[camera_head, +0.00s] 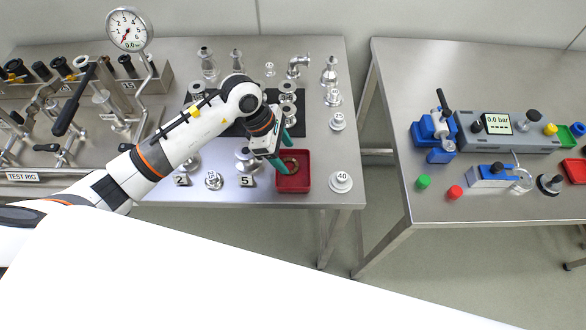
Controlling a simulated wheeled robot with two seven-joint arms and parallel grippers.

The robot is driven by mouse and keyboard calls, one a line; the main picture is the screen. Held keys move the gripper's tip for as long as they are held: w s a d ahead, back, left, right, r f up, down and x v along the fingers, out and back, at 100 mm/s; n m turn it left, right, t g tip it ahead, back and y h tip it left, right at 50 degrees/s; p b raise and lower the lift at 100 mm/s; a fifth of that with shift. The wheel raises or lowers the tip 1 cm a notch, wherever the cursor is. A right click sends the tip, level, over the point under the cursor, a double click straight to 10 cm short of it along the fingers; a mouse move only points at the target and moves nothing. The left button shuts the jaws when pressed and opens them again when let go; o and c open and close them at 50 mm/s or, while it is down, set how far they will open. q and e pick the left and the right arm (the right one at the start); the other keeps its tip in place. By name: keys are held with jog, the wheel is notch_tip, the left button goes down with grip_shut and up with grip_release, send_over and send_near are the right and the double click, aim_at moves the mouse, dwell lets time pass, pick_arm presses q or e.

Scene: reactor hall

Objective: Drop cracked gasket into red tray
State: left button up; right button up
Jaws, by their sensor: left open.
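The red tray (293,185) sits near the front edge of the left steel table, by its right end. A brownish ring that looks like the gasket (292,165) lies inside the tray; whether it is cracked is too small to tell. My left gripper (281,166) reaches in from the left with its green fingers pointing down at the tray. It is open, with its fingertips over or just inside the tray's left part, close to the ring. I cannot tell whether a finger touches the ring. My right gripper is not in view.
Metal fittings and flanges stand around the tray, with a flange marked 40 (340,182) just to its right and a number 5 tag (247,181) to its left. A test rig with a gauge (129,29) is at left. A second table (400,100) stands right across a gap.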

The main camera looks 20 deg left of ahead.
pick_arm(q)
jog(key=b+v, duration=0.2)
jog(key=v, duration=0.9)
jog(key=shift+r+b, duration=0.3)
jog(key=shift+b, duration=0.05)
jog(key=shift+a, duration=0.15)
